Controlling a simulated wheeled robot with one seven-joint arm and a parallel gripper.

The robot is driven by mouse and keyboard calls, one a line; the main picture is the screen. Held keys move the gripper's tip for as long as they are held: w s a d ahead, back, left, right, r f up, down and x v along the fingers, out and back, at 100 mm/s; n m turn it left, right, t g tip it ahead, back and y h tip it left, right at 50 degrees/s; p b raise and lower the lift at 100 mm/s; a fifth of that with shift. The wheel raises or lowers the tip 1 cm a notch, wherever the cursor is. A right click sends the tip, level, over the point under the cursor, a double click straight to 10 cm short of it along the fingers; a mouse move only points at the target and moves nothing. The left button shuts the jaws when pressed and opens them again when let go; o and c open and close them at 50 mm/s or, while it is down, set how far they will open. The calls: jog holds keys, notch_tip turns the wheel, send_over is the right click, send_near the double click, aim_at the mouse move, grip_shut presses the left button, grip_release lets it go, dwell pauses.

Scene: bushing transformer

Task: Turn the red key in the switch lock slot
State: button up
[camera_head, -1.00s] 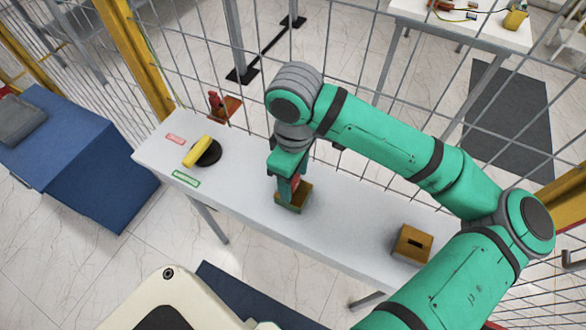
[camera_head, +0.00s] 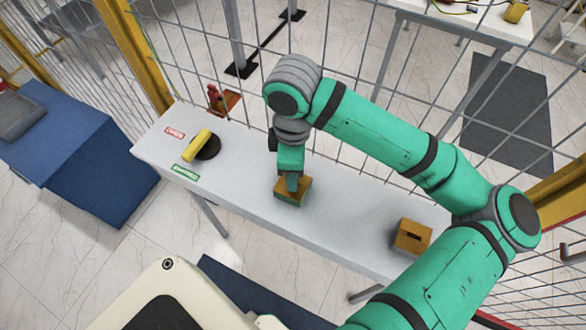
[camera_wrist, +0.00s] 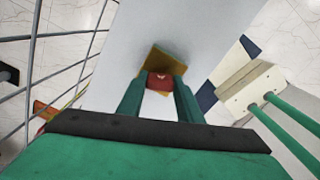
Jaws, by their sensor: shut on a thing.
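The red key (camera_wrist: 160,82) sits between the fingertips of my gripper (camera_wrist: 160,98) in the wrist view, and the gripper is shut on it. In the head view my gripper (camera_head: 291,184) points down at a wooden-coloured lock block (camera_head: 303,192) near the middle of the white table. The block also shows in the wrist view (camera_wrist: 166,60), just beyond the fingertips. The fingers hide the key and the slot in the head view. How deep the key sits in the slot cannot be told.
A second block with a dark slot (camera_head: 412,238) stands on the table's right. A yellow handle on a black disc (camera_head: 200,148) lies left, between a red label (camera_head: 175,132) and a green label (camera_head: 186,172). A wire fence (camera_head: 350,120) runs behind the white table (camera_head: 240,190).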

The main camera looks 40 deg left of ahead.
jog(key=shift+n, duration=0.7)
jog(key=shift+d, duration=0.1)
jog(key=n, duration=0.5)
jog(key=shift+s+n, duration=0.15)
jog(key=shift+n, duration=0.45)
jog(key=shift+w, duration=0.2)
